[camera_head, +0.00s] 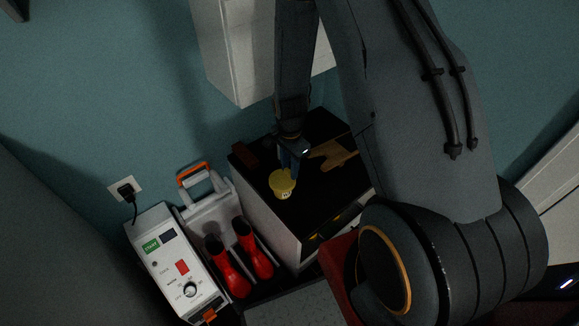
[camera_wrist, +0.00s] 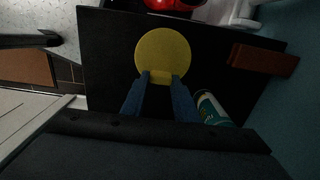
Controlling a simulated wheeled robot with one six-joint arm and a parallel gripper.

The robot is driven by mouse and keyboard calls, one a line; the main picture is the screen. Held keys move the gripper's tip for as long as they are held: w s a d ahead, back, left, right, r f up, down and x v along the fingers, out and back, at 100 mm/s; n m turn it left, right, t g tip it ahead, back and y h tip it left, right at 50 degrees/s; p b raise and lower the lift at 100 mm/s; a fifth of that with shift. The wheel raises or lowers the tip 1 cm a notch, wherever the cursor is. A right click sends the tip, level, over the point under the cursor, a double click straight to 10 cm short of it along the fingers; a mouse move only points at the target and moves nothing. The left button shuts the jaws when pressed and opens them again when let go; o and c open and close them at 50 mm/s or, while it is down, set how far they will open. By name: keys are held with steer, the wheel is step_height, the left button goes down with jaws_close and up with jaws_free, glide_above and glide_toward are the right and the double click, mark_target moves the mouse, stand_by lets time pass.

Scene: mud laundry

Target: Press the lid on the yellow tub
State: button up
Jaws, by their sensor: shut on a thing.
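The yellow tub (camera_head: 285,192) stands near the front left of the black counter top. Its round yellow lid (camera_head: 281,178) is at the tub's top; I cannot tell whether it is fully seated. In the wrist view the lid (camera_wrist: 163,52) is a flat yellow disc that hides the tub beneath. My gripper (camera_head: 291,170) reaches down at the lid's rear edge. In the wrist view both fingertips of my gripper (camera_wrist: 161,78) close on a small tab at the lid's edge.
The black counter (camera_head: 262,193) also bears a brown block (camera_head: 244,155) and a flat tan wooden piece (camera_head: 333,154). A teal and white can (camera_wrist: 213,109) lies close to my right finger in the wrist view. Red boots (camera_head: 227,269) and a white control box (camera_head: 172,262) stand left of the counter.

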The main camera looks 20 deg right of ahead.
steer(key=o, duration=1.6)
steer(key=shift+r+p, duration=2.9)
steer(key=shift+r, duration=1.1)
steer(key=shift+c, duration=0.6)
jaws_close()
steer(key=shift+f, duration=0.1)
